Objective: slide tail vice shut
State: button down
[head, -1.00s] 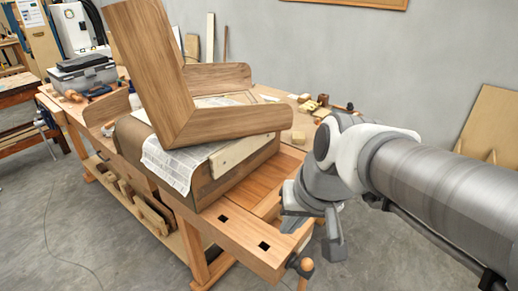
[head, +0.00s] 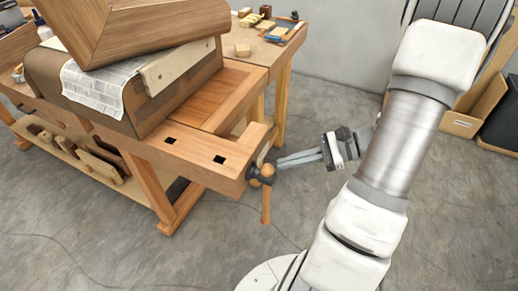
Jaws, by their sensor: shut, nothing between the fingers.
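The tail vice (head: 245,158) is at the near right end of the wooden workbench (head: 160,152). Its dark metal screw hub (head: 262,174) sticks out of the end face, and a wooden handle (head: 266,206) hangs down from it. I cannot tell clearly how wide its jaw gap is. My gripper (head: 280,162) is just right of the vice's end, its long grey fingers shut together and pointing left toward the hub. The fingers hold nothing. The tips appear close to the hub; whether they touch it I cannot tell.
A bent wooden lamination (head: 120,35) rests on a brown curved form (head: 60,78) with newspaper (head: 95,92) on the bench. Small tools lie on the bench's far end. An open cardboard box (head: 462,122) stands at right.

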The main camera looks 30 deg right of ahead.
aim_at(261, 152)
jog(key=s+d+f+m+t+b, duration=0.2)
jog(key=d+f+m+t+b, duration=0.2)
jog(key=d+f+m+t, duration=0.45)
jog(key=shift+n+g+h, duration=0.25)
jog(key=shift+n+h, duration=0.05)
jog(key=shift+n, duration=0.05)
jog(key=x, duration=0.4)
jog(key=b+x, duration=0.1)
jog(key=x, duration=0.4)
jog(key=r+x, duration=0.1)
jog(key=x, duration=0.3)
jog(key=shift+w+d+b, duration=0.2)
jog(key=shift+w+b, duration=0.15)
jog(key=shift+b, duration=0.05)
jog(key=shift+w+a, duration=0.2)
jog(key=shift+w, duration=0.05)
jog(key=p+x, duration=0.1)
jog(key=x, duration=0.7)
jog(key=shift+r, duration=0.1)
jog(key=shift+s+d, duration=0.15)
jog(key=shift+d, duration=0.05)
